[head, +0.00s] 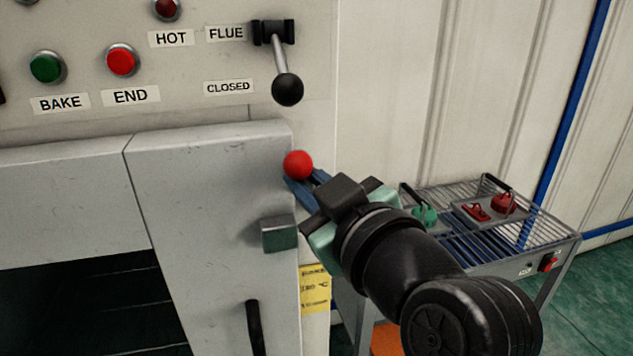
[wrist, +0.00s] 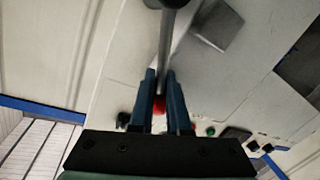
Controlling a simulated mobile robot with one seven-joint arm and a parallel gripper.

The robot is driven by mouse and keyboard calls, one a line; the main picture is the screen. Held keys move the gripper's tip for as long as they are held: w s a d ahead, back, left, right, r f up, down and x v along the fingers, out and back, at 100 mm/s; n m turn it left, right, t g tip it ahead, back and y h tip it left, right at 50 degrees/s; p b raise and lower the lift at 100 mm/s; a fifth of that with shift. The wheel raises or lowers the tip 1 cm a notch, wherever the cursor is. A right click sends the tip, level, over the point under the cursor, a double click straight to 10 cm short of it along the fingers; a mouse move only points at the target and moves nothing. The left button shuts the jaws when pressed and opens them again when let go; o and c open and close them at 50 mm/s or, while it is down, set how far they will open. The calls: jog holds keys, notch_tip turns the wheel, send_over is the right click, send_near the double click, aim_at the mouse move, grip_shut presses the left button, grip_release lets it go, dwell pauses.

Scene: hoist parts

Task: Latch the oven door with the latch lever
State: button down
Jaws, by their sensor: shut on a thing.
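The latch lever has a red ball knob (head: 298,164) beside the upper right edge of the grey oven door (head: 200,200). In the wrist view, its grey rod (wrist: 168,40) runs up from between the fingers, and some red (wrist: 159,104) shows between them. My gripper (head: 305,178) is shut on the lever, with its blue fingers close under the red knob. In the head view the fingers hide most of the rod. A metal block (head: 280,234) sits on the door's right edge, below and left of my gripper; a similar block shows in the wrist view (wrist: 217,25).
A black door handle (head: 254,328) is low on the door. Above it are the black-knobbed flue lever (head: 287,88), a green button (head: 46,68) and a red button (head: 122,61). A wire-topped cart (head: 535,235) with red and green parts stands at right, behind my arm.

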jog(key=shift+a+r, duration=0.15)
jog(key=shift+r, duration=0.25)
jog(key=c, duration=0.9)
grip_release()
jog(key=shift+o, duration=0.2)
jog(key=shift+s+f, duration=0.1)
jog(key=shift+a, duration=0.1)
jog(key=shift+f, duration=0.1)
jog(key=shift+s+d, duration=0.2)
jog(key=shift+d, duration=0.05)
jog(key=b+v, duration=0.3)
jog(key=v, duration=0.9)
jog(key=shift+s, duration=0.2)
jog(key=shift+d, duration=0.1)
